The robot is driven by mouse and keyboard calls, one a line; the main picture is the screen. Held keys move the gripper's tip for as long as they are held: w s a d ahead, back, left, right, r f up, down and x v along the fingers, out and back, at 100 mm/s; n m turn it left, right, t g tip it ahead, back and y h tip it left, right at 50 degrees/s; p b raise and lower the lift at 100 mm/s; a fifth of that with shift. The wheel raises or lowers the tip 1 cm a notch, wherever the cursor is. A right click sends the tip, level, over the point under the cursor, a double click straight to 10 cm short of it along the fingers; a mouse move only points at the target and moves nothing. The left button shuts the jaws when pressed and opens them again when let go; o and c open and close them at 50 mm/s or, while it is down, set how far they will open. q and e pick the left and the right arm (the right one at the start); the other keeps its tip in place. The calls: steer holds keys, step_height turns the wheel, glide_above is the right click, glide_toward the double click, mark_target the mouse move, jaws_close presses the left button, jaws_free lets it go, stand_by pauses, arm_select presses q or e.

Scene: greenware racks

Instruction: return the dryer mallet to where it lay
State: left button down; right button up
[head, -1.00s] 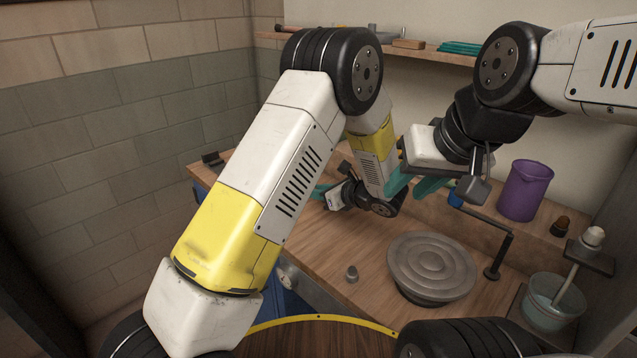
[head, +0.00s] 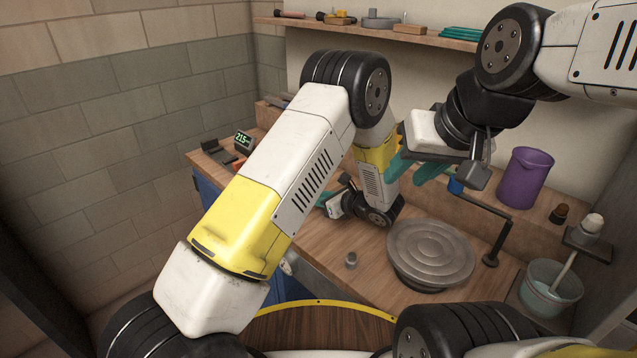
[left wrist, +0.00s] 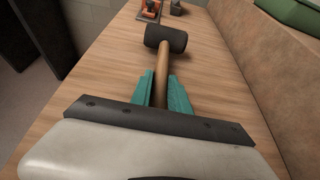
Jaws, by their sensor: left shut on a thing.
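The dryer mallet has a dark cylindrical head (left wrist: 166,39) and a brown wooden handle (left wrist: 162,80), seen in the left wrist view. My left gripper (left wrist: 161,92) has its teal fingers shut on the handle, with the head pointing away toward the far end of the bench. I cannot tell whether the head touches the wood. In the head view the left gripper (head: 326,201) is low over the bench, and my own arm hides the mallet. My right gripper (head: 416,169) is empty, its teal fingers apart, above the bench's back ledge.
A purple jug (head: 525,178) is on the back ledge. A digital display (head: 244,141) stands at the far left end. A shelf (head: 360,28) holds tools above.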

arm_select(q)
steer(key=shift+f, duration=0.55)
stand_by(0.4)
steer(key=c, duration=0.7)
jaws_free()
steer(key=shift+s+d, duration=0.1)
